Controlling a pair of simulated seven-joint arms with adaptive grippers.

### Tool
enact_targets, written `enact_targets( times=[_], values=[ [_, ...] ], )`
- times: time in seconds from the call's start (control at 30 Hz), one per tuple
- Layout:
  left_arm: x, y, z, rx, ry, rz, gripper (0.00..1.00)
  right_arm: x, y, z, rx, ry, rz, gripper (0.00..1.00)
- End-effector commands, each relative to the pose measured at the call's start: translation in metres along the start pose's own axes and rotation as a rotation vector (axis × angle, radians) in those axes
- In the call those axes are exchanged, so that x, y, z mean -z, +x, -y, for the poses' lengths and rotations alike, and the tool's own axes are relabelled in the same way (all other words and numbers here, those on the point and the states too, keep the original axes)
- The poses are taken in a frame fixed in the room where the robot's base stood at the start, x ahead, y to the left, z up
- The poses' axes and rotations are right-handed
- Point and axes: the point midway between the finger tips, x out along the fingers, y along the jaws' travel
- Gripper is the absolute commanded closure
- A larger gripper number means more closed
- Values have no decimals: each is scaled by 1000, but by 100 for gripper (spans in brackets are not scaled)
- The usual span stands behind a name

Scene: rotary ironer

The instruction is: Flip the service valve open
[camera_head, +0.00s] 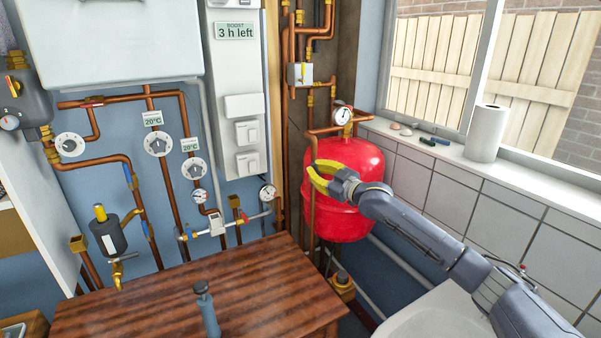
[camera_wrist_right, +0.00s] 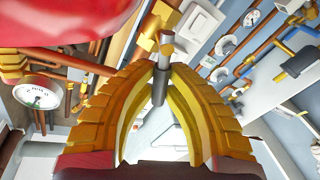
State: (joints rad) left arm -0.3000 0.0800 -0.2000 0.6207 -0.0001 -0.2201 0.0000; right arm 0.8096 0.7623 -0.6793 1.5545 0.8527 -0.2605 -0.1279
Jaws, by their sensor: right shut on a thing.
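My right gripper (camera_head: 320,178) reaches in from the right and stands in front of the red tank, by the vertical copper pipe. Its yellow fingers also show large in the right wrist view (camera_wrist_right: 160,72). Their tips are closed around a short dark grey handle (camera_wrist_right: 160,88), which I take to be the service valve's lever. A silver rod (camera_wrist_right: 166,47) joins it above, near a brass fitting (camera_wrist_right: 148,38). In the head view the fingers hide most of the valve, so its exact position cannot be read. My left gripper is not in view.
The red tank (camera_head: 343,222) is close behind the gripper, with a pressure gauge (camera_head: 342,116) above it. Copper pipes and dials cover the left wall. A wooden table (camera_head: 130,310) with a grey-blue upright object (camera_head: 207,308) is in front. A white roll (camera_head: 487,134) stands on the sill.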

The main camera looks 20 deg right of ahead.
Motion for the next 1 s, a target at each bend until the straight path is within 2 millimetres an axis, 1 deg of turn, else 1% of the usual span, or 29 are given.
enact_targets(
  times=[0.03,0.17,0.5,0.7,1.0],
  values=[
    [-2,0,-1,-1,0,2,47,-3,-4,-4,-10,35,-3,100],
    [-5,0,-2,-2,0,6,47,-3,-7,-11,-26,132,-23,100],
    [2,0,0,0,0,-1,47,-4,-9,-20,-53,338,-66,100],
    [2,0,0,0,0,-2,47,-5,-10,-22,-62,405,-80,100],
    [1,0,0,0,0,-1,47,-6,-10,-24,-67,433,-85,100]
  ],
)
